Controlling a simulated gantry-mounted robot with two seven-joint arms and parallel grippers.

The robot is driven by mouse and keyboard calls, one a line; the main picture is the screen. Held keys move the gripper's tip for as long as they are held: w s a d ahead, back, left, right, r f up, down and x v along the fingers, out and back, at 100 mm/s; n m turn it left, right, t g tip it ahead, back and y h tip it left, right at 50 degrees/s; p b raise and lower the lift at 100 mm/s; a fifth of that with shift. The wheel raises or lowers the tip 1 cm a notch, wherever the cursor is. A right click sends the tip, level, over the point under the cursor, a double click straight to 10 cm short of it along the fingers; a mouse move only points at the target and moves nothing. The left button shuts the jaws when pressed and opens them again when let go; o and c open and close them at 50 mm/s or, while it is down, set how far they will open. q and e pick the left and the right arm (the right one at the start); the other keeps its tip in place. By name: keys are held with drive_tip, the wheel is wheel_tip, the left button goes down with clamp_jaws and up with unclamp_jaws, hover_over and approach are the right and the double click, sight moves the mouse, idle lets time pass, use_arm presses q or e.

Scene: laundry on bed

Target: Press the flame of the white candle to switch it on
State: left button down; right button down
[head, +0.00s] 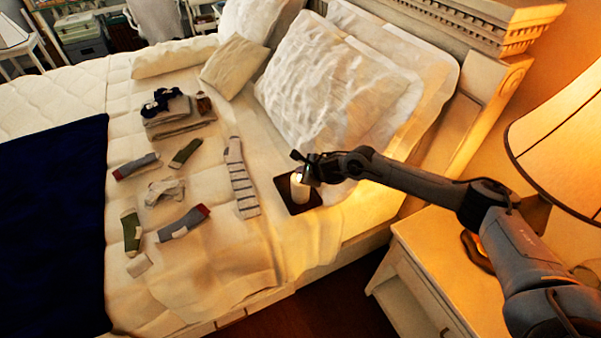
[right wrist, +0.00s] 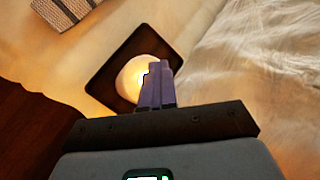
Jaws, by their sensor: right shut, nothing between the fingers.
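The white candle (head: 300,187) stands upright on a dark square tray (head: 283,188) on the bed. In the right wrist view the candle (right wrist: 130,82) has a warm glow at its top, next to the fingertips, on the dark tray (right wrist: 150,40). My right gripper (head: 305,168) is above the candle, pointing down, and it shows in the right wrist view (right wrist: 158,72) shut and empty. The fingers cover part of the candle top, so I cannot tell whether they touch the flame. My left gripper is not in view.
Several socks (head: 183,223) lie spread on the bed left of the tray, with a striped one (head: 241,178) closest. Pillows (head: 335,95) are behind the tray. A nightstand (head: 425,255) with a lamp (head: 565,140) stands at the right.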

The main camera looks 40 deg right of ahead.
drive_tip(key=shift+s+a+f, duration=0.1)
drive_tip(key=shift+s+f, duration=0.1)
drive_tip(key=shift+f, duration=0.05)
drive_tip(key=shift+s+a+r, duration=0.1)
drive_tip(key=shift+r, duration=0.15)
drive_tip(key=shift+r+p, duration=0.65)
drive_tip(key=shift+r, duration=0.15)
wheel_tip(320, 180, up, 5)
drive_tip(key=p, duration=0.2)
drive_tip(key=shift+f+p, duration=0.1)
drive_tip(key=shift+p, duration=0.3)
